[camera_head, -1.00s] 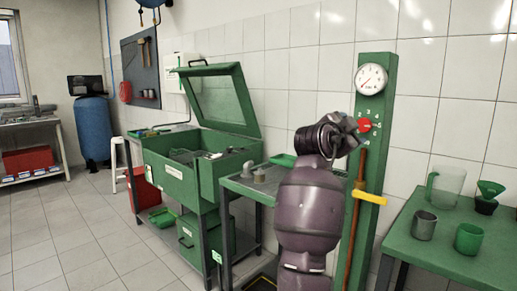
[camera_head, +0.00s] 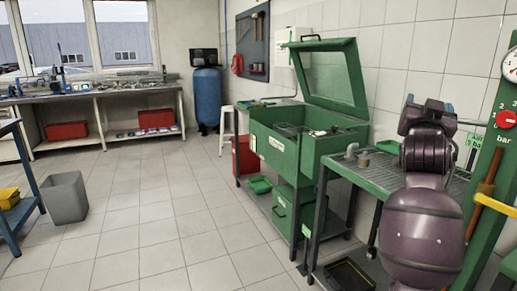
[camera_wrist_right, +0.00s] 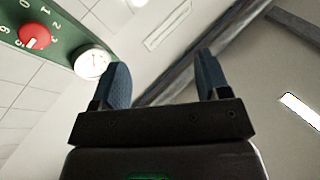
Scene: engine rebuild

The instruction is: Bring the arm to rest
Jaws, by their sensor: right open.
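My right arm rises at the right of the head view, its purple-grey links in front of the green bench. My right gripper (camera_head: 429,104) is at its top, left of the green gauge panel and apart from it. In the right wrist view, my right gripper (camera_wrist_right: 163,78) has its two blue fingers wide apart with nothing between them. The red knob (camera_wrist_right: 34,37) and the white round gauge (camera_wrist_right: 92,62) show beyond the fingers at upper left. My left gripper is in neither view.
The green panel carries the red knob (camera_head: 505,118) and a yellow handle (camera_head: 496,206). An open green parts washer (camera_head: 285,148) stands left of the arm. A grey bin (camera_head: 66,198) stands on the left; the tiled floor between is clear.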

